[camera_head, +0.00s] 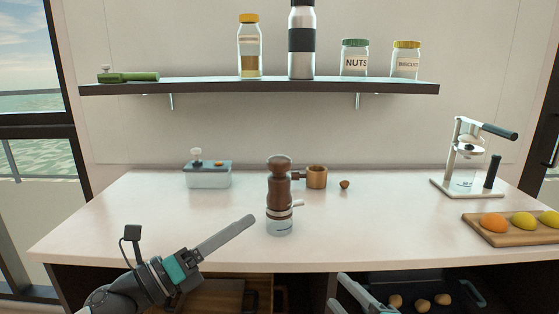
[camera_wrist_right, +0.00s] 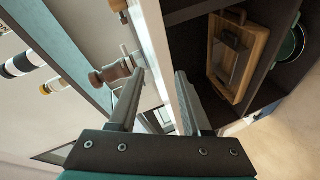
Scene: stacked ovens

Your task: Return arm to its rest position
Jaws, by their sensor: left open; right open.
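My right gripper (camera_head: 337,291) shows at the bottom, below the counter's front edge and by the lower shelf. In the right wrist view its two fingers (camera_wrist_right: 160,74) are apart with nothing held between them.
A wooden grinder (camera_head: 279,195) stands upright on the white counter (camera_head: 360,235), beyond my left gripper. A juicer (camera_head: 465,160) and a fruit board (camera_head: 520,236) stand right. The counter's middle right is clear.

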